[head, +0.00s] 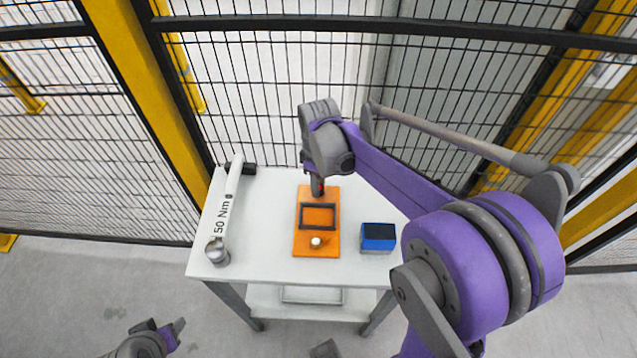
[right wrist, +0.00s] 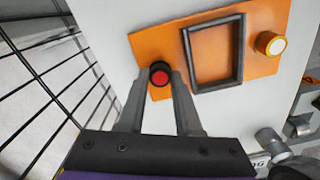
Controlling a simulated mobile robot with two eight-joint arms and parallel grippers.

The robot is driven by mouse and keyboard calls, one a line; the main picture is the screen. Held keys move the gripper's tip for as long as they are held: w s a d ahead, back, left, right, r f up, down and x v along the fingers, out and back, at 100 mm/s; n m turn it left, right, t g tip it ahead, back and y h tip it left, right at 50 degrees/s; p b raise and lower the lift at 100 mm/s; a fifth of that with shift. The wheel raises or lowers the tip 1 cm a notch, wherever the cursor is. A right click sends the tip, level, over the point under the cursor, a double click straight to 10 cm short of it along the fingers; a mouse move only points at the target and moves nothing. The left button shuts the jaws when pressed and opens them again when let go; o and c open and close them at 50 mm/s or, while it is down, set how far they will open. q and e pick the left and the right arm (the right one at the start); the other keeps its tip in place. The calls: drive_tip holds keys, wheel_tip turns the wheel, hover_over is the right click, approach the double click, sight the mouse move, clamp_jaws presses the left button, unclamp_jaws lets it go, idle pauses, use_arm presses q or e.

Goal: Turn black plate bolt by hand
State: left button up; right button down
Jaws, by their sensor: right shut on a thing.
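An orange plate (head: 303,243) lies on a white table and carries a black rectangular frame (head: 319,229). A bolt with a red top and black rim (right wrist: 159,75) stands near one end of the plate. My right gripper (head: 317,188) points down over the plate's far end. In the right wrist view its fingertips (right wrist: 160,82) are shut on the red-topped bolt, one on each side. At the plate's other end is a brass bolt with a white top (head: 316,242). My left gripper (head: 176,331) is low at the left, away from the table; its jaw opening is unclear.
A white torque wrench marked 50 Nm (head: 226,205) lies along the table's left side. A blue and black box (head: 378,237) stands right of the plate. A black mesh fence (head: 270,90) with yellow posts rises close behind the table (head: 265,265).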

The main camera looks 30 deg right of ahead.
drive_tip(key=m, duration=0.4)
drive_tip(key=m+b, duration=0.1)
drive_tip(key=m, duration=0.3)
drive_tip(key=shift+m, duration=0.4)
drive_tip(key=m, duration=0.3)
drive_tip(key=shift+m, duration=0.3)
drive_tip(key=m, duration=0.4)
drive_tip(key=shift+d+m, duration=0.1)
drive_tip(key=shift+m, duration=0.2)
drive_tip(key=m, duration=0.3)
drive_tip(key=shift+m+b, duration=0.3)
drive_tip(key=shift+b, duration=0.05)
drive_tip(key=m, duration=0.4)
drive_tip(key=shift+m, duration=0.3)
drive_tip(key=m, duration=0.4)
drive_tip(key=shift+m, duration=2.3)
